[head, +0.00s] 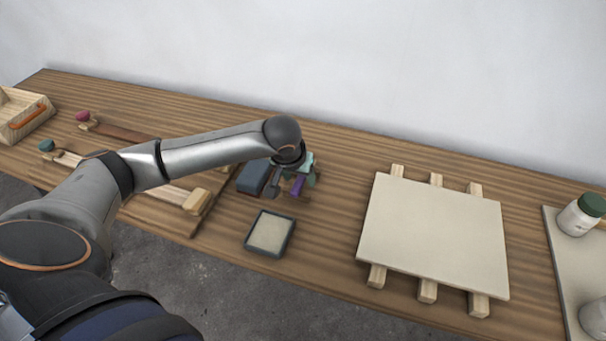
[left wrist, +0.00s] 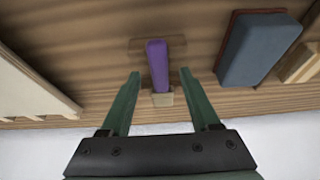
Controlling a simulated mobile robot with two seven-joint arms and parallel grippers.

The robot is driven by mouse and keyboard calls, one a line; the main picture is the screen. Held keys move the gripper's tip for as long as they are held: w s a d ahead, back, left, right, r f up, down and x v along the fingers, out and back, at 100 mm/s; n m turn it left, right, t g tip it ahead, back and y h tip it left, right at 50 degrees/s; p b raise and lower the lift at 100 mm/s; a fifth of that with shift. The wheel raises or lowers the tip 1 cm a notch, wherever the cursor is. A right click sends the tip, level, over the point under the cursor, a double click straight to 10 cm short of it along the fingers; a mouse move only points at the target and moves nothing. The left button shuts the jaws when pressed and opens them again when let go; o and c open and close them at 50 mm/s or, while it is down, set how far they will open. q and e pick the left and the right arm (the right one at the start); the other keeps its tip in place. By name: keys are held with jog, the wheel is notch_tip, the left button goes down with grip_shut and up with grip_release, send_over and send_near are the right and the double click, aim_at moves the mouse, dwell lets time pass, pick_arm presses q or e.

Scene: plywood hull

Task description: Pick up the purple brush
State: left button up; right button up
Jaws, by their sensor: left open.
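The purple brush (left wrist: 158,65) lies on the wooden bench, with a purple body and a small tan block-like end. In the left wrist view it sits between and just beyond the two green fingers of my left gripper (left wrist: 157,75), which is open and empty. In the head view the brush (head: 297,186) shows as a small purple patch below my left gripper (head: 292,178), partly hidden by it. I cannot tell the exact height of the fingers above the bench. My right gripper is not in view.
A dark blue block (head: 253,178) lies close left of the gripper. A grey-framed tray (head: 270,233) stands nearer the front edge. A pale board (head: 435,235) on wooden slats is at the right. Jars (head: 580,214) stand at far right. Bare bench lies between tray and board.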

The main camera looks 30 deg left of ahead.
pick_arm(q)
jog(key=shift+f+p, duration=0.25)
jog(key=shift+p, duration=0.15)
dwell(0.3)
jog(key=shift+c, duration=0.2)
grip_shut()
dwell(0.4)
